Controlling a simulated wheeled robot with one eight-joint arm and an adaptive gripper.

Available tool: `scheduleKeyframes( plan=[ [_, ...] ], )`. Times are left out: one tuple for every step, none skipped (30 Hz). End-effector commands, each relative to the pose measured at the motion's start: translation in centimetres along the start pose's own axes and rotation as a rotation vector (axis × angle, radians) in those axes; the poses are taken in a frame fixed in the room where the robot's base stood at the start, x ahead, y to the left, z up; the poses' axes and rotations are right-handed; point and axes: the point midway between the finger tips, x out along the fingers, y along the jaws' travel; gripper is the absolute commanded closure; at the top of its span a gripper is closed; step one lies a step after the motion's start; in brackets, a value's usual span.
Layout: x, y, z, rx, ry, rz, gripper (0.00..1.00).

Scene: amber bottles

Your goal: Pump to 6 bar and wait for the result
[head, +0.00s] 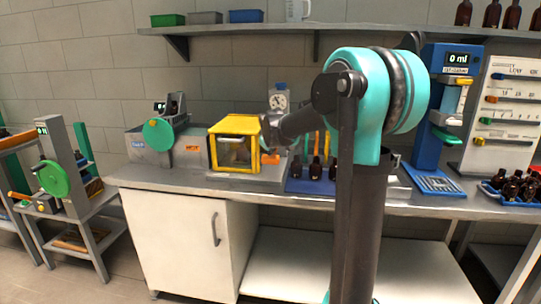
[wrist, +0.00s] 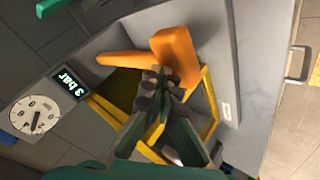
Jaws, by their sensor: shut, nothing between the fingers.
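The orange pump lever (wrist: 178,58) fills the upper middle of the wrist view, with a long bar reaching left. My gripper (wrist: 160,80) is shut and empty, its tips overlapping the lever in the picture; I cannot tell whether they touch it. A small display (wrist: 68,85) reads 3 bar, and a round dial gauge (wrist: 34,115) sits beside it. Below the lever is a yellow-framed box (wrist: 205,120). In the head view the yellow-framed box (head: 213,152) stands on the bench, with the gauge (head: 279,101) behind it and a bit of the orange lever (head: 269,159) at its right.
Dark bottles (head: 315,168) stand on a blue tray right of the box, partly behind my arm. A grey machine with a green wheel (head: 158,135) is at left. A blue dispenser (head: 432,110) reading 0 ml and a bottle tray (head: 490,190) are at right.

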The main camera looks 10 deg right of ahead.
Motion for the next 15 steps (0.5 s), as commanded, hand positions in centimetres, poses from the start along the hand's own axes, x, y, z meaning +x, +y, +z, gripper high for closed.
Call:
scheduleKeyframes(
  plan=[
    [-0.2, 0.1, -0.1, 0.000, 0.000, 0.000, 1.00],
    [-0.3, 0.2, -0.2, 0.000, 0.000, 0.000, 1.00],
    [-0.5, 0.3, -0.3, 0.000, 0.000, 0.000, 1.00],
    [-0.6, 0.4, -0.4, 0.000, 0.000, 0.000, 1.00],
    [-0.7, 0.5, -0.5, 0.000, 0.000, 0.000, 1.00],
    [-0.9, 0.6, -0.6, 0.000, 0.000, 0.000, 1.00],
    [-1.0, 0.7, -0.7, 0.000, 0.000, 0.000, 1.00],
    [-1.1, 0.8, -0.8, 0.000, 0.000, 0.000, 1.00],
    [-1.2, 0.9, -0.8, 0.000, 0.000, 0.000, 1.00],
    [-1.3, 0.9, -0.9, 0.000, 0.000, 0.000, 1.00],
    [-1.4, 1.0, -1.0, 0.000, 0.000, 0.000, 1.00],
    [-1.5, 1.1, -1.1, 0.000, 0.000, 0.000, 1.00],
    [-1.6, 1.1, -1.1, 0.000, 0.000, 0.000, 1.00],
    [-1.7, 1.2, -1.2, 0.000, 0.000, 0.000, 1.00],
    [-1.7, 1.2, -1.2, 0.000, 0.000, 0.000, 1.00]
  ],
)
